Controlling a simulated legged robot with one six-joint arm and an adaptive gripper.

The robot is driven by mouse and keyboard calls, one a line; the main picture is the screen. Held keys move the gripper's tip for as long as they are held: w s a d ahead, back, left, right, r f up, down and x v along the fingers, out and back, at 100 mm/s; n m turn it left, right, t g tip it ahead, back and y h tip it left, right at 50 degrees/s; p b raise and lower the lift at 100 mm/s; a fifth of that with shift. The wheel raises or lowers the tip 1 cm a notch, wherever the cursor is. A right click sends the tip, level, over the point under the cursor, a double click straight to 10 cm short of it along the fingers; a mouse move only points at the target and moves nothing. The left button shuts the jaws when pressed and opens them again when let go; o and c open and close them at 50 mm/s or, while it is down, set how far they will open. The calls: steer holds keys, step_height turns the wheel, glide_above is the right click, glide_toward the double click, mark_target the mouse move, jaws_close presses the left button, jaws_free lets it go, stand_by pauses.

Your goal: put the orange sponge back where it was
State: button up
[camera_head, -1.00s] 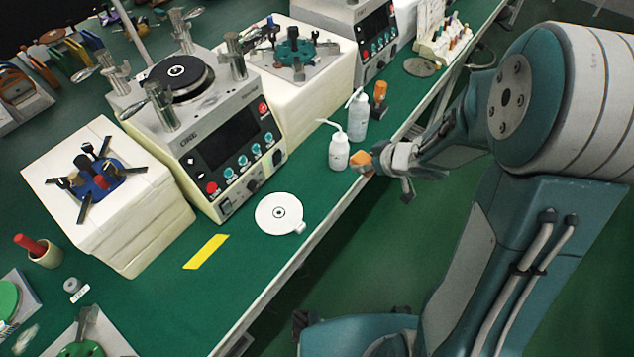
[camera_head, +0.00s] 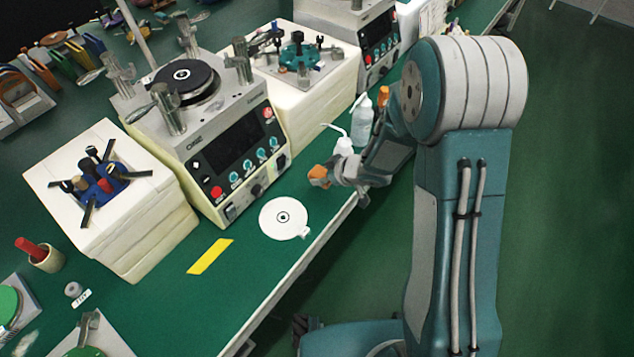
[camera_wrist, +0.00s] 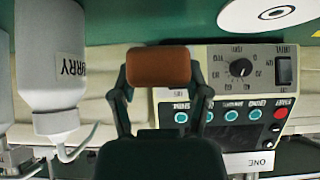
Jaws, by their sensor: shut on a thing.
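The orange sponge (camera_head: 319,175) is held between the fingertips of my gripper (camera_head: 332,176), in front of the lapping machine and above the green bench. In the wrist view the sponge (camera_wrist: 158,67) looks brown-orange, and the two dark fingers of my gripper (camera_wrist: 160,85) press on its left and right sides. I cannot tell the exact height of the sponge over the bench. A yellow strip (camera_head: 210,256) lies flat on the bench to the lower left of the sponge. No label in view shows where the sponge was before.
A white disc (camera_head: 284,217) lies on the bench beside the yellow strip. White squeeze bottles (camera_head: 361,124) stand just behind my gripper; one shows large in the wrist view (camera_wrist: 50,60). The lapping machine (camera_head: 225,150) stands behind.

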mark_target(319, 188)
steer(key=shift+w+a+f, duration=0.25)
steer(key=shift+w+f, duration=0.1)
steer(key=shift+f, duration=0.35)
step_height(319, 188, down, 3)
steer(key=shift+w+a+f, duration=0.1)
steer(key=shift+a+f, duration=0.2)
steer(key=shift+f, duration=0.15)
steer(key=o, duration=1.1)
steer(key=shift+d, duration=0.1)
